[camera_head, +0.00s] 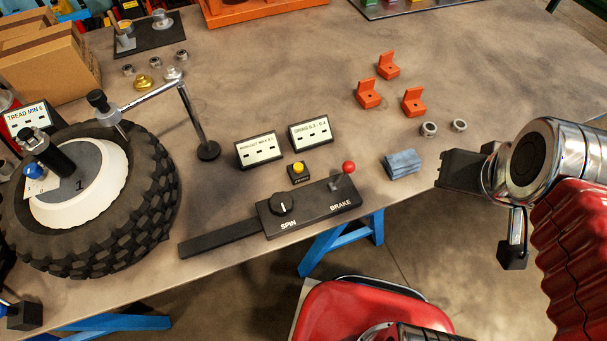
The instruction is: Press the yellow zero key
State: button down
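The yellow zero key (298,168) is a small yellow button on top of a little black box. The box sits on the bench between the black spin-and-brake panel and two white display cards. Nothing touches the key. My gripper (447,171) is at the right, over the bench's front edge, its dark end facing left. It is well to the right of the key, beyond a folded blue cloth. Its fingers blend into one dark shape, so I cannot tell how far apart they are. I see nothing held in it.
The black panel (325,207) carries a spin knob (282,204) and a red-topped brake lever (348,168). Display cards (259,151) (310,133) stand behind the key. The blue cloth (402,164), nuts and orange blocks lie right. A tyre (148,215) and a gauge post (192,118) stand left.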

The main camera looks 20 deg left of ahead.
aim_at(298, 168)
jog(key=k, duration=1.05)
jog(key=u, duration=0.7)
jog(key=i, duration=1)
jog(key=u, duration=0.05)
